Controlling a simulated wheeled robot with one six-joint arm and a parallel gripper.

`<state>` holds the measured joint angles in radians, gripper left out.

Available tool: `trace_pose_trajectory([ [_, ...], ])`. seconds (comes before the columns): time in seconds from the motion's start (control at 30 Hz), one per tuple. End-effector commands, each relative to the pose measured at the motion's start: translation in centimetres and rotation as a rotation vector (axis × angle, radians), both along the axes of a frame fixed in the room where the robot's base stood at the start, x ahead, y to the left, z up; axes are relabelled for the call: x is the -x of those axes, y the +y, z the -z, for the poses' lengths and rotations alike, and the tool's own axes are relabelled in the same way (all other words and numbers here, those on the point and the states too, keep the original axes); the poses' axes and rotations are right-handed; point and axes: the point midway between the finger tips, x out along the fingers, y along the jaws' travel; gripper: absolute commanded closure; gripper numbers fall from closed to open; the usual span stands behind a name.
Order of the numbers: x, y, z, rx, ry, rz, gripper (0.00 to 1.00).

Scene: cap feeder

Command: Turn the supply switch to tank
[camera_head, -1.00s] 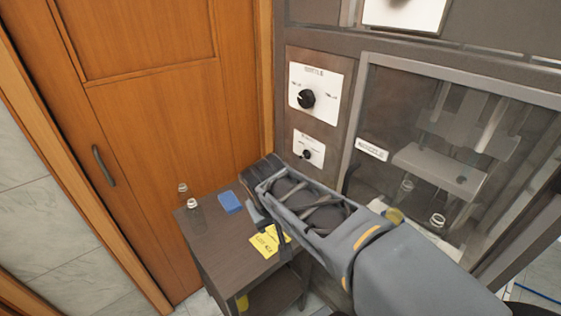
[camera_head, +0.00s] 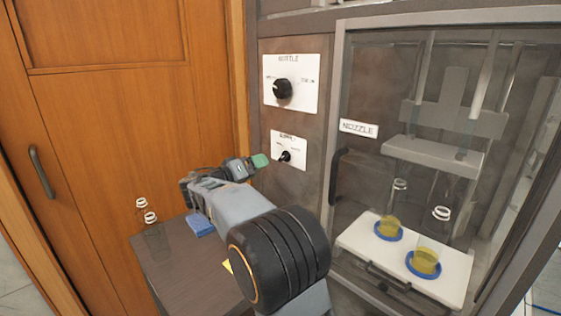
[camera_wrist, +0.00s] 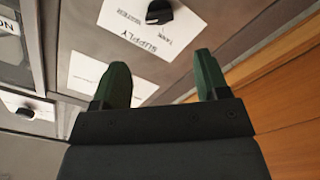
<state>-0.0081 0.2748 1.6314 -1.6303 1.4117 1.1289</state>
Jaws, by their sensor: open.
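The supply switch is a small black knob (camera_head: 285,156) on the lower white plate (camera_head: 297,147) of the grey panel. In the wrist view the same knob (camera_wrist: 158,12) shows at the top edge, on a plate (camera_wrist: 150,42) lettered SUPPLY, WATER and TANK. I cannot tell which label it points to. My gripper (camera_head: 260,160) is just left of the knob in the head view, its green fingertips near the plate. In the wrist view my gripper (camera_wrist: 160,80) has its two green fingers apart with nothing between them. They are clear of the knob.
A larger black knob (camera_head: 283,89) sits on the plate above. A glass cabinet (camera_head: 343,110) with a handle stands to the right. A dark table (camera_head: 178,270) below holds clear bottles (camera_head: 151,233) and a blue block (camera_head: 200,224). A wooden door (camera_head: 110,120) is at left.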

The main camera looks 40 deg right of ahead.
Motion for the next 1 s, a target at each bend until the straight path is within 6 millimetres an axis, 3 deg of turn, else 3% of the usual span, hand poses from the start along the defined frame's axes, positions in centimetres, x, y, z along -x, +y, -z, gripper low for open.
trace_pose_trajectory([
  [0.2, -0.7, -4.5, 0.0, -0.001, 0.002, 0.004, 0.32],
  [0.5, -1.5, -8.7, 0.0, -0.002, 0.003, 0.001, 0.32],
  [0.7, -1.7, -10.0, 0.0, -0.002, 0.003, 0.000, 0.32],
  [1.0, -1.8, -10.2, 0.0, -0.003, 0.004, -0.001, 0.32],
])
